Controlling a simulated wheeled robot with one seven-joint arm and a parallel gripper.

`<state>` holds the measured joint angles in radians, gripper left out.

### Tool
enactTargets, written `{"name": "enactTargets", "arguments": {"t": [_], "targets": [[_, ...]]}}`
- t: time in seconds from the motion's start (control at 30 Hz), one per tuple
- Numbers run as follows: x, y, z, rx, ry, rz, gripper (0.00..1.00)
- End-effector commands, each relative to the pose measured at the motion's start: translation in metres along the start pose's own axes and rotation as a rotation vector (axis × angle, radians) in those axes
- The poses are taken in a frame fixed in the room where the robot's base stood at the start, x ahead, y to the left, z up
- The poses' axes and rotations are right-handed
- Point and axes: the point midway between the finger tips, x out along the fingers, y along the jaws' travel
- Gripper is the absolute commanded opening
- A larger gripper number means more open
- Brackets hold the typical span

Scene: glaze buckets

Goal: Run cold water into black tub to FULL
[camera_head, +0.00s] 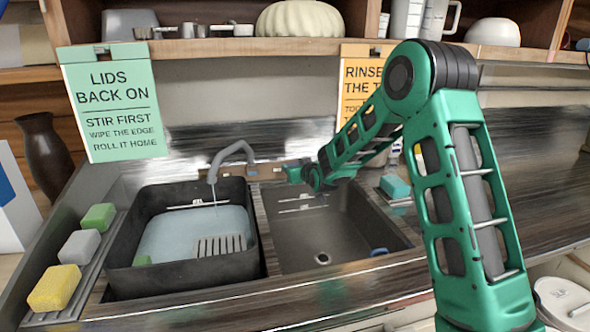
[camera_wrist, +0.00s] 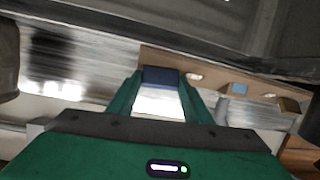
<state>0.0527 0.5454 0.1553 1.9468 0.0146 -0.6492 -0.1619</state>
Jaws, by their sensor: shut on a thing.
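The black tub (camera_head: 122,245) sits in the left basin, below a grey curved spout (camera_head: 232,152). A thin stream falls from the spout into it. Pale blue water (camera_head: 190,232) lies in the tub below the rim. Small white marks show on its far inner wall, too small to read. A grey slotted piece and a bit of green show at the water. My green gripper (camera_head: 294,174) reaches the wooden tap strip right of the spout. In the wrist view my gripper (camera_wrist: 160,92) is shut on a dark blue tap handle (camera_wrist: 160,76); its turn is unclear.
The right basin (camera_head: 325,235) is empty of water, with a drain and a small blue item. Green, grey and yellow sponges (camera_head: 54,288) line the left edge. Other small handles (camera_wrist: 239,88) sit along the tap strip. Signs hang from the shelf above.

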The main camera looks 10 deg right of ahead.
Motion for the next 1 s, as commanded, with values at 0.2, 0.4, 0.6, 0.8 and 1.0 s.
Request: {"name": "enactTargets", "arguments": {"t": [0.2, 0.4, 0.6, 0.8, 1.0], "targets": [[-0.0001, -0.0026, 0.0009, 0.081, -0.002, 0.061, 0.23], [0.0, -0.0026, 0.0013, 0.118, -0.003, 0.09, 0.23], [0.0001, -0.0023, 0.0015, 0.127, -0.004, 0.097, 0.23], [0.0001, -0.0023, 0.0016, 0.127, -0.004, 0.096, 0.23], [0.0002, -0.0021, 0.0013, 0.127, -0.003, 0.096, 0.64]]}}
